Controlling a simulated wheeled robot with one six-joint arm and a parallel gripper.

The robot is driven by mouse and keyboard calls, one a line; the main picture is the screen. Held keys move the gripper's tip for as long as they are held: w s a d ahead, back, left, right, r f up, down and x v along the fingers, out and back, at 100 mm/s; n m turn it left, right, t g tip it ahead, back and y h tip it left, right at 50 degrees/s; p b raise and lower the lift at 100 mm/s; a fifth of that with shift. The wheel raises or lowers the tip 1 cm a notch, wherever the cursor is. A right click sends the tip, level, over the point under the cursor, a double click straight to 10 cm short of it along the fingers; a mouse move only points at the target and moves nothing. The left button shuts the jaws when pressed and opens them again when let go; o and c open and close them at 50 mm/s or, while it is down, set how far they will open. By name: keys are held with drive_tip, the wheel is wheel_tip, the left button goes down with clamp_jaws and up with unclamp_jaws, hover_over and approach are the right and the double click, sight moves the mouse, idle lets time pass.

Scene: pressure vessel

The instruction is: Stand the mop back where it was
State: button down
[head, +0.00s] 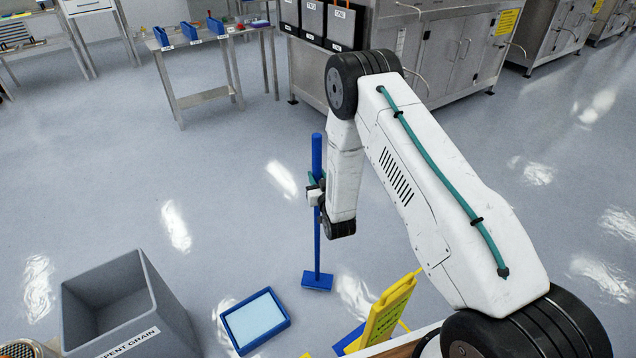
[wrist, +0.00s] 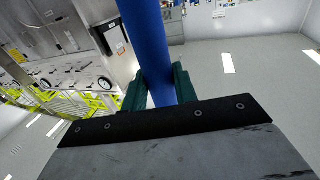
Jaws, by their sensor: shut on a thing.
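The blue mop (head: 317,240) stands close to upright in the head view, its handle rising past my gripper and its flat blue head low over or on the grey floor; I cannot tell whether it touches. My gripper (head: 315,192) is shut around the upper part of the handle. In the wrist view the blue handle (wrist: 150,40) runs up between the green fingers of my gripper (wrist: 158,88), slightly tilted in the picture. The mop's head is hidden in the wrist view.
A blue tray with a pale inside (head: 254,320) lies on the floor left of the mop head. A grey spent grain bin (head: 125,310) stands further left. A yellow floor sign (head: 388,310) stands to the right. Benches (head: 205,95) and steel cabinets (head: 450,50) line the back. The floor between is clear.

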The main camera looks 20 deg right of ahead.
drive_tip(key=shift+f, duration=1.1)
drive_tip(key=shift+f, duration=0.15)
drive_tip(key=c, duration=1.1)
unclamp_jaws()
